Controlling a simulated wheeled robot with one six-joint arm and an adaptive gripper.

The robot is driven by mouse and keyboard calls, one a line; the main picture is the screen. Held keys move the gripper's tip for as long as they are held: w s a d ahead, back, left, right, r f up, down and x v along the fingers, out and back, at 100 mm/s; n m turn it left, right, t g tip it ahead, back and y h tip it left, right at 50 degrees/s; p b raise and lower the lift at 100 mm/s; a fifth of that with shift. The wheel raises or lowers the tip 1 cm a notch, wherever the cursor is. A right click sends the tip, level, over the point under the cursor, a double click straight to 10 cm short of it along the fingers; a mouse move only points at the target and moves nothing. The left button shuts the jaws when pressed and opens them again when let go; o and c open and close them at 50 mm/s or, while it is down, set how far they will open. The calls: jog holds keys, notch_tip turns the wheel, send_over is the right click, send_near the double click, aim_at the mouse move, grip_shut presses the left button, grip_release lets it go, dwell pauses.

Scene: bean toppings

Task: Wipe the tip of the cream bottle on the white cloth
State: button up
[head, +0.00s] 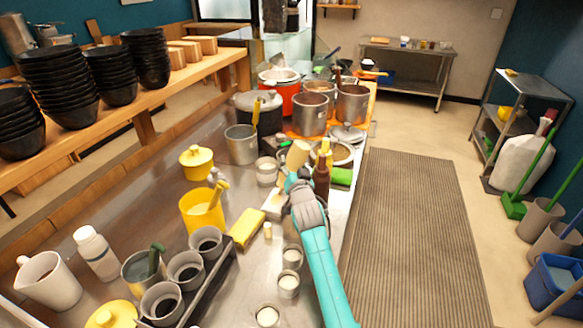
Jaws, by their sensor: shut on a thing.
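My gripper (291,178) is at the end of my teal arm, over the right part of the steel counter. It is shut on a pale cream bottle (298,153), which tilts and shows its wide body above the jaws. The bottle's tip is hidden by the gripper. The white cloth (276,207) lies flat on the counter just below and left of the gripper, partly covered by it. I cannot tell whether the tip touches the cloth.
A brown bottle (321,182) with a yellow top stands close right of my gripper. A yellow block (246,228) lies left of the cloth. Small cups (289,284) stand near my arm. Steel pots (310,115) stand behind. The striped floor mat (415,220) is clear.

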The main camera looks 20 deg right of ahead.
aim_at(294, 151)
dwell(0.3)
jog(key=shift+r, duration=3.05)
